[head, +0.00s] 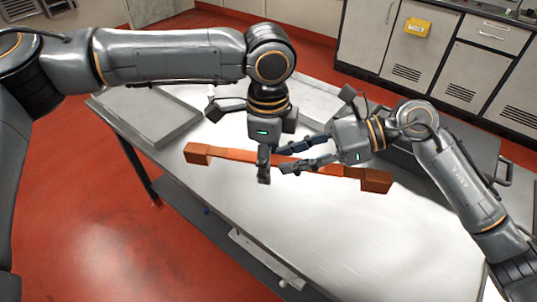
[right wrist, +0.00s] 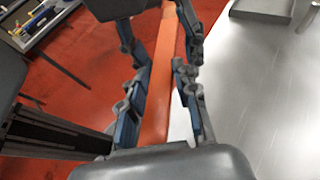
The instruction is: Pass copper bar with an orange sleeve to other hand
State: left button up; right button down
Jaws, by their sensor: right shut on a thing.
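The copper bar with an orange sleeve (head: 230,154) has copper-brown block ends and lies roughly level above the table in the head view. My right gripper (head: 284,157) reaches in from the right and is shut on the bar near its middle. In the right wrist view the orange sleeve (right wrist: 164,75) runs between its blue-grey fingers (right wrist: 160,50). My left gripper (head: 264,176) points down at the bar, just left of the right fingertips. Its fingers show edge-on and overlap the bar, so their opening and grip are hidden.
The metal table (head: 400,230) has a wide clear top below the bar. A grey tray (head: 150,118) lies at its back left, and a dark case (head: 455,165) with a handle stands at the right. Cabinets (head: 385,45) line the back; red floor surrounds the table.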

pick_arm(q)
grip_shut()
pick_arm(e)
jog(key=shift+r, duration=0.15)
pick_arm(q)
jog(key=shift+r, duration=0.1)
pick_arm(e)
jog(key=c, duration=0.9)
grip_release()
jog(key=shift+d, duration=0.1)
